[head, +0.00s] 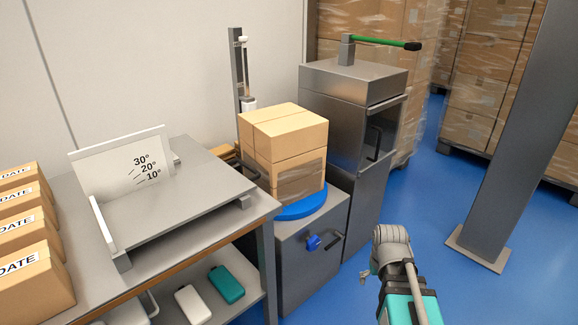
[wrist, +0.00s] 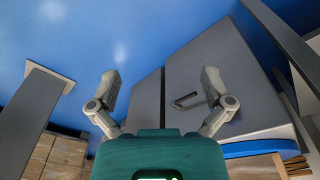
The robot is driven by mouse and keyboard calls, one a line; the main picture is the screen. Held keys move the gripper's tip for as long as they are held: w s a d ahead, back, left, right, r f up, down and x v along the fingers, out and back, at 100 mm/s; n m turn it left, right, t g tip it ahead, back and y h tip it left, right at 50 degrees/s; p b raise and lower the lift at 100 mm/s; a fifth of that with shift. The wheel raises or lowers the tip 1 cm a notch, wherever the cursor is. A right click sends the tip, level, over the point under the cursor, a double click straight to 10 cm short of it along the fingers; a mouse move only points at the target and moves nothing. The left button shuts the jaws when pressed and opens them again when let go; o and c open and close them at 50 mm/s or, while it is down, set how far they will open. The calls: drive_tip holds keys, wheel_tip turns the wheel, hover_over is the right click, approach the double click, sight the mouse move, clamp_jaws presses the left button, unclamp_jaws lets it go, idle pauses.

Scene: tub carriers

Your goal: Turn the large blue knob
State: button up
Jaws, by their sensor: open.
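The blue knob (head: 313,242) sits on the front of a low grey cabinet (head: 300,270), beside a dark bar handle (head: 333,240). My gripper (wrist: 162,88) is open and empty, its two fingers spread wide in the wrist view. Between the fingers are grey cabinet panels and a dark handle (wrist: 186,100), some distance off. I cannot make out the blue knob in the wrist view. In the head view my arm stands right of the low cabinet and apart from it, with the fingers mostly hidden.
A blue disc (head: 314,207) on the low cabinet carries stacked cartons (head: 285,135). A taller steel cabinet (head: 350,90) with a green lever (head: 385,42) stands behind. A table (head: 220,220) is at left and a grey post (head: 500,150) at right. The blue floor is clear around my arm.

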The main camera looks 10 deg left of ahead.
drive_tip(key=n+t+y, duration=0.1)
drive_tip(key=n+y, duration=0.3)
drive_tip(key=n, duration=0.4)
approach(311, 244)
drive_tip(key=shift+w+d+r, duration=0.15)
drive_tip(key=shift+w+d, duration=0.2)
drive_tip(key=shift+w, duration=0.2)
drive_tip(key=shift+w+d+r, duration=0.15)
drive_tip(key=shift+w+d, duration=0.25)
drive_tip(key=shift+w, duration=0.15)
drive_tip(key=shift+f+b, duration=0.15)
drive_tip(key=shift+b, duration=0.15)
drive_tip(key=b+x, duration=1.2)
drive_tip(key=x, duration=0.1)
drive_tip(key=shift+a+f, duration=0.2)
drive_tip(key=shift+a, duration=0.05)
drive_tip(key=c, duration=0.8)
